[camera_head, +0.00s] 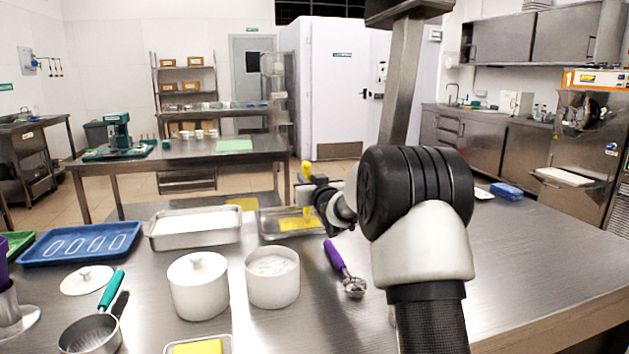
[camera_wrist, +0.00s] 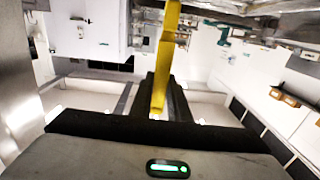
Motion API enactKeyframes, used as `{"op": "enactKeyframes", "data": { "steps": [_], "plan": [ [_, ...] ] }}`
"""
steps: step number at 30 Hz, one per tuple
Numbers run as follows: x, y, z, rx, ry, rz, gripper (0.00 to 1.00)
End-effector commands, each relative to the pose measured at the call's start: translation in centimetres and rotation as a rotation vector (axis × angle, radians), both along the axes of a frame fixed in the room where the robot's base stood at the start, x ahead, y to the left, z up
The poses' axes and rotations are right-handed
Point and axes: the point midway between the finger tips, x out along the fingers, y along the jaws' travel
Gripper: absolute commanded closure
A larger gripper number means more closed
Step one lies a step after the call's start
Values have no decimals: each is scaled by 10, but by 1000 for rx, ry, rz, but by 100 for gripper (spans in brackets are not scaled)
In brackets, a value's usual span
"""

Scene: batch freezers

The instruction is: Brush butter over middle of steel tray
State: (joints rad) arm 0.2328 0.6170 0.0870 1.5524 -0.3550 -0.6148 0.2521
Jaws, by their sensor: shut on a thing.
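My gripper (camera_head: 308,196) is shut on a yellow brush (camera_head: 306,169), held roughly upright over a shallow steel tray (camera_head: 268,232) in the middle of the table. The brush's yellow handle (camera_wrist: 165,50) also shows between the dark fingers in the wrist view. A flat yellow patch (camera_head: 298,223) lies at the brush's lower end within the tray; I cannot tell whether it is the brush head or butter, or whether the brush touches the tray. A small container (camera_head: 228,345) with a yellow block, perhaps butter, is cut off at the bottom edge.
Left of the steel tray is another tray (camera_head: 153,241) with white contents. A blue tray (camera_head: 40,256) lies far left.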

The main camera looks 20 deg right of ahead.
Motion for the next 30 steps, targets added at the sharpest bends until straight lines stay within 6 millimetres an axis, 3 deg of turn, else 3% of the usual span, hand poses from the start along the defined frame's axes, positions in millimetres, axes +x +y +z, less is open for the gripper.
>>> {"op": "enactKeyframes", "data": {
  "steps": [30],
  "plan": [
    [0,63,0,0,0,2,100]
  ]
}}
